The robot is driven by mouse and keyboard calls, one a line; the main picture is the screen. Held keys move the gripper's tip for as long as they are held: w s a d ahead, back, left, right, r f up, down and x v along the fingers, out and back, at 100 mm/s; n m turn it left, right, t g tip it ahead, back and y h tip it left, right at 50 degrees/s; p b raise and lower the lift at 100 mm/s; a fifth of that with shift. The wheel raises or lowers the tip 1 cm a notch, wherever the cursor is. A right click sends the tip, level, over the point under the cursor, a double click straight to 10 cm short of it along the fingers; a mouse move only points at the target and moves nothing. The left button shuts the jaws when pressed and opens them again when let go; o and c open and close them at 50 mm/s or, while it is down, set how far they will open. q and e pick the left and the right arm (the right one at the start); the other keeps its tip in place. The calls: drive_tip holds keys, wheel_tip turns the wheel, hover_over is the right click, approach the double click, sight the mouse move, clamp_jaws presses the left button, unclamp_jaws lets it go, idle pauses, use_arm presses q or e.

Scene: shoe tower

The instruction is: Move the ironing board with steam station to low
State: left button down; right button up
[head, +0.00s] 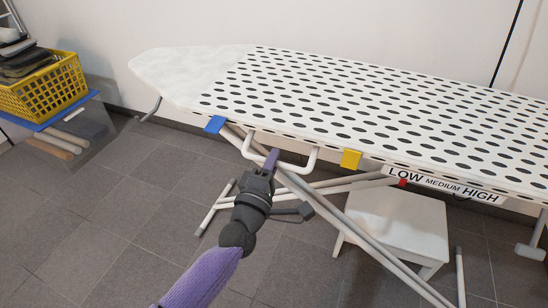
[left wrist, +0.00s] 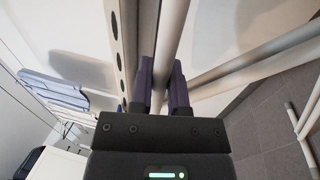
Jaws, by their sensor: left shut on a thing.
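The ironing board (head: 330,98), white with dark ovals and a plain white nose at the left, stands on crossed metal legs (head: 330,212). Its front edge carries a LOW MEDIUM HIGH label (head: 443,185), with a red marker (head: 403,182) near LOW. A white bent handle bar (head: 312,160) hangs under the edge between a blue block (head: 215,124) and a yellow block (head: 351,159). My left gripper (head: 271,160) is at this bar below the edge. In the left wrist view its fingers (left wrist: 165,88) are shut around a pale bar (left wrist: 172,45). My right gripper is not in view.
A white stool (head: 397,220) stands under the board at the right. The wall is close behind the board. Tiled floor at front left is clear.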

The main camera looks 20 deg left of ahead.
use_arm(q)
drive_tip(key=c, duration=0.9)
unclamp_jaws()
drive_tip(key=shift+f, duration=0.55)
drive_tip(key=shift+o, duration=1.3)
drive_tip(key=shift+r, duration=0.2)
drive_tip(key=shift+s, duration=0.1)
drive_tip(key=s+f+p, duration=0.1)
drive_tip(key=s+p, duration=0.2)
drive_tip(key=s, duration=0.6)
drive_tip(key=shift+s+a+f, duration=0.2)
drive_tip(key=shift+s+f, duration=0.15)
drive_tip(key=shift+f, duration=0.05)
